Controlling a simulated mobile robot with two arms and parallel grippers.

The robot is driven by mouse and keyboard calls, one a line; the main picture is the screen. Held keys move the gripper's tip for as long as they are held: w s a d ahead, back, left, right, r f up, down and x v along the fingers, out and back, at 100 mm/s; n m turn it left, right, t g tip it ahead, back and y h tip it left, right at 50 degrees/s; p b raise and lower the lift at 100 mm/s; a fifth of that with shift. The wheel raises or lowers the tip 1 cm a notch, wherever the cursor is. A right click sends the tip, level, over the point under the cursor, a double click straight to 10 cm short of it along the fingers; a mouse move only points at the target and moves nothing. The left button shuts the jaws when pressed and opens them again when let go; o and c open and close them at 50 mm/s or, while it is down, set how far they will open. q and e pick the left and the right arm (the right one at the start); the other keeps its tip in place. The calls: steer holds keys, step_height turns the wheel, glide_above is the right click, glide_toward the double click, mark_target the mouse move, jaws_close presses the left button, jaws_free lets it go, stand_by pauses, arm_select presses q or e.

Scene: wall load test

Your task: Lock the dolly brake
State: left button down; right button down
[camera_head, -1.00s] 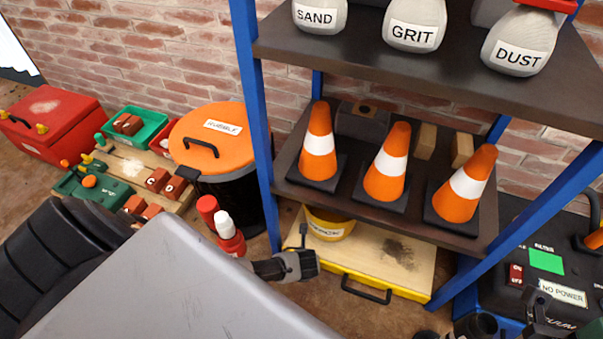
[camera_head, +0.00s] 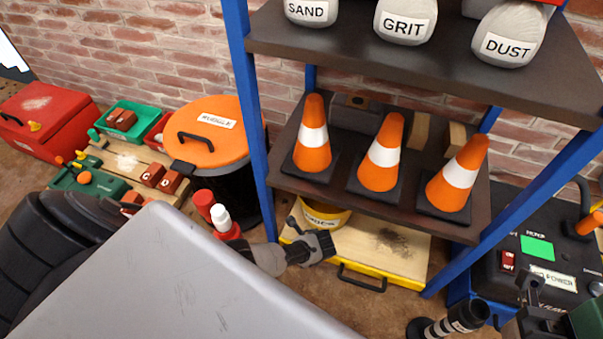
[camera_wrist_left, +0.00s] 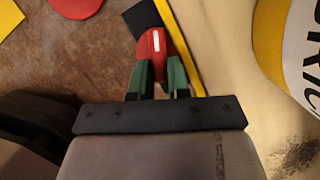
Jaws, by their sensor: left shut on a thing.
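The dolly (camera_head: 395,262) is a low wooden deck with a yellow edge and a black handle, standing under the shelf. In the left wrist view, its deck (camera_wrist_left: 220,75) lies to the right. A red lever (camera_wrist_left: 152,45) with a white stripe stands at its yellow edge; I take it for the brake. My left gripper (camera_wrist_left: 158,72) is shut on this red lever, its green fingers on either side. In the head view, my left gripper (camera_head: 320,245) is at the dolly's left front, and the lever is hidden there. My right gripper (camera_head: 530,290) is partly seen at lower right; its jaws are unclear.
A yellow bucket (camera_head: 325,220) stands on the dolly. The blue-posted shelf (camera_head: 290,178) above holds orange cones (camera_head: 380,165). An orange-lidded bin (camera_head: 215,150) and a red-and-white bottle (camera_head: 222,222) are at left. A black machine (camera_head: 550,245) is at right.

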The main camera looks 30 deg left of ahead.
arm_select(q)
steer(key=shift+w+n+g, duration=0.15)
steer(key=shift+n+g, duration=0.15)
steer(key=shift+n, duration=0.4)
steer(key=c, duration=1.1)
jaws_free()
steer(key=shift+w+r, duration=0.1)
steer(key=shift+w, duration=0.1)
